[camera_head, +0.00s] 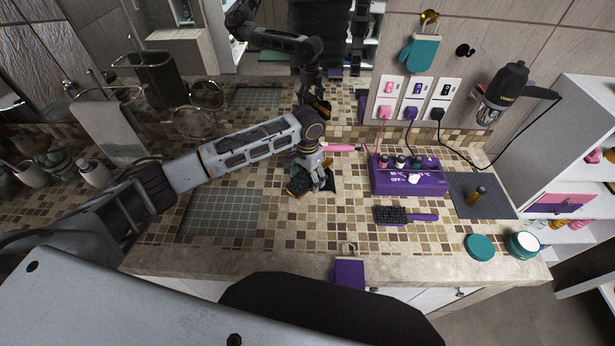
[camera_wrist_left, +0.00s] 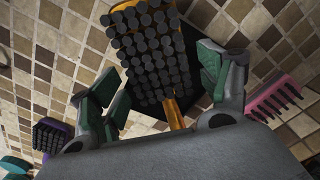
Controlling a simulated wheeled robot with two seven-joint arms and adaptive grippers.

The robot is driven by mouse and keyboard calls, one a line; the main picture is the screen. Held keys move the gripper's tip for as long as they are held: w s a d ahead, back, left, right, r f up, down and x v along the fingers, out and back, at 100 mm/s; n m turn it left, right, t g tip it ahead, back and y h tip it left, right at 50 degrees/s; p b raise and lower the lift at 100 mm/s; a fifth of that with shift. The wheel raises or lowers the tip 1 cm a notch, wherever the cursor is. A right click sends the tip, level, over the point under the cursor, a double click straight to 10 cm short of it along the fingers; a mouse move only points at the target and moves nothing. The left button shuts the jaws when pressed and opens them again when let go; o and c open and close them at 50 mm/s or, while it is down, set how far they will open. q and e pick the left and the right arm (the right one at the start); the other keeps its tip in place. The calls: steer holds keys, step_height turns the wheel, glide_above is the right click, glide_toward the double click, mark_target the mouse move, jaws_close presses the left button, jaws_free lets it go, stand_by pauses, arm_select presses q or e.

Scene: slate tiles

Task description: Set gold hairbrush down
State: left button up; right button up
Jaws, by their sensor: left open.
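The gold hairbrush (camera_wrist_left: 150,50) shows in the left wrist view with its dark round bristles facing the camera and its gold handle running down between my fingers. In the head view its bristled head (camera_head: 298,186) is low over the tiled counter, beside a small black patch (camera_head: 328,186). My left gripper (camera_wrist_left: 155,80) is open, with one finger on each side of the brush and visible gaps between. In the head view this gripper (camera_head: 318,180) points down at the counter and partly hides the brush. I cannot tell whether the brush fully rests on the surface. My right gripper is not in view.
A purple brush (camera_head: 392,214) and a pink-handled brush (camera_head: 340,148) lie nearby. A purple box (camera_head: 409,181) stands right of my gripper. A grey gridded mat (camera_head: 222,212) lies left, a dark mat (camera_head: 498,206) right. A teal lid (camera_head: 480,247) sits near the front edge.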

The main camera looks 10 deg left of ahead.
mark_target(308, 178)
arm_select(q)
steer(key=shift+r, duration=0.2)
step_height(308, 178, up, 12)
steer(key=b, duration=0.1)
steer(key=shift+f, duration=0.15)
stand_by(0.4)
stand_by(0.5)
steer(key=shift+s+f, duration=0.1)
